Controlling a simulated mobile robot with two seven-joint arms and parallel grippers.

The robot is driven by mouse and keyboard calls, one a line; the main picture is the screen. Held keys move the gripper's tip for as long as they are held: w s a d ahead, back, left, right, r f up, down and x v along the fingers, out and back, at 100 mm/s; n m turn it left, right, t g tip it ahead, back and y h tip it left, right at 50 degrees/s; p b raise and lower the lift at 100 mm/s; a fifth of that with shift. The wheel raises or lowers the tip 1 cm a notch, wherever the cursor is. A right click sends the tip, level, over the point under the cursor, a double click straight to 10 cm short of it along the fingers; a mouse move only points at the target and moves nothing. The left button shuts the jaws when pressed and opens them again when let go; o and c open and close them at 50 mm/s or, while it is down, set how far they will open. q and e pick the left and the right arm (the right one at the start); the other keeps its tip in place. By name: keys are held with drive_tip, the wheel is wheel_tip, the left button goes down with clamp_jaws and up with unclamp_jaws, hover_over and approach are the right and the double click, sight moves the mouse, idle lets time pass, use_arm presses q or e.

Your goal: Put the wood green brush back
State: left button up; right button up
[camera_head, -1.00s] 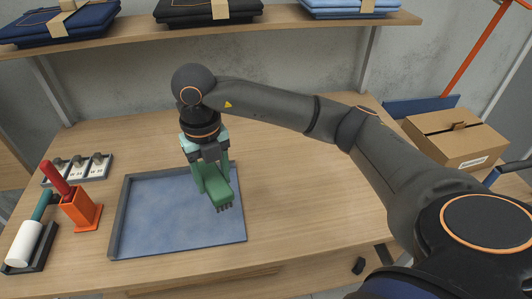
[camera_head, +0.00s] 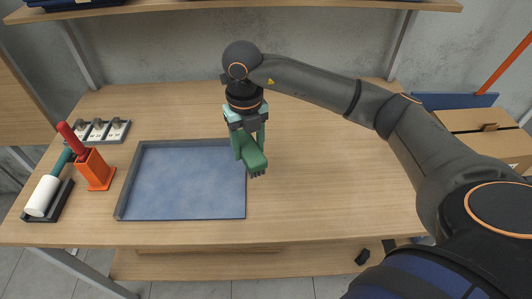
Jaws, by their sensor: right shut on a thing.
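My right gripper (camera_head: 248,135) is shut on a green brush (camera_head: 252,157) with dark bristles at its lower end. The brush hangs by the right edge of a shallow tray (camera_head: 183,218) with a dark rim and a blue, mottled floor. Whether the brush touches anything below it cannot be told. No wood shows on the brush. My left gripper is not in view.
Left of the tray stands an orange holder (camera_head: 96,171) with a red-handled tool (camera_head: 70,138) in it. A white roller (camera_head: 42,196) lies in a dark tray at the far left. A rack with several grey knobs (camera_head: 98,129) stands behind. The table's right half (camera_head: 330,190) is clear.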

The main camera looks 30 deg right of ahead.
drive_tip(key=w+d+f, duration=0.1)
drive_tip(key=d+f, duration=0.3)
drive_tip(key=w+d+f, duration=0.1)
drive_tip(key=d+f, duration=0.1)
drive_tip(key=shift+w+d+f+p, duration=0.1)
drive_tip(key=shift+w+f+p, duration=0.2)
drive_tip(key=shift+p, duration=0.1)
wheel_tip(320, 180, down, 3)
drive_tip(key=shift+d+f, duration=0.15)
drive_tip(key=shift+w, duration=0.1)
drive_tip(key=shift+f, duration=0.2)
drive_tip(key=o, duration=1.3)
drive_tip(key=shift+r, duration=0.15)
